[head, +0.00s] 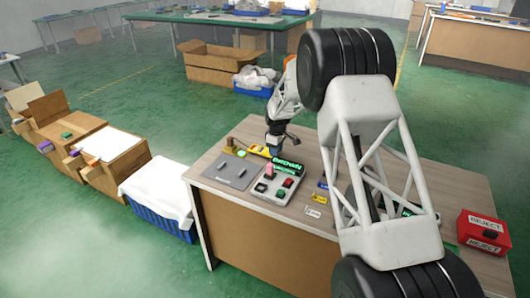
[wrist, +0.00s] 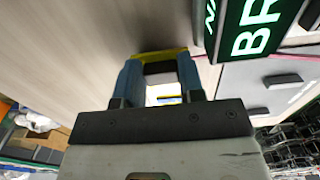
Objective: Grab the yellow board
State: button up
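The yellow board (head: 259,151) lies on the table's far side, beside a grey mat. My gripper (head: 274,153) is low over the table at the right end of the board, pointing down. In the wrist view my gripper (wrist: 160,72) has its two blue fingers apart. The yellow board (wrist: 160,54) shows at and beyond the fingertips, and a bright white and yellow patch shows between the fingers. The fingers hide part of the board, and I cannot tell whether they touch it.
A green-lettered sign (head: 287,166) stands close to my gripper, with a button box (head: 275,187) in front of it. The grey mat (head: 231,171) lies to the left. Small yellow and blue tags (head: 319,197) lie to the right. A red reject box (head: 482,231) stands at the right.

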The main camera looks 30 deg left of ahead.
jog(key=shift+c, duration=0.6)
jog(key=shift+r, duration=0.1)
notch_tip(320, 180, up, 10)
dwell(0.8)
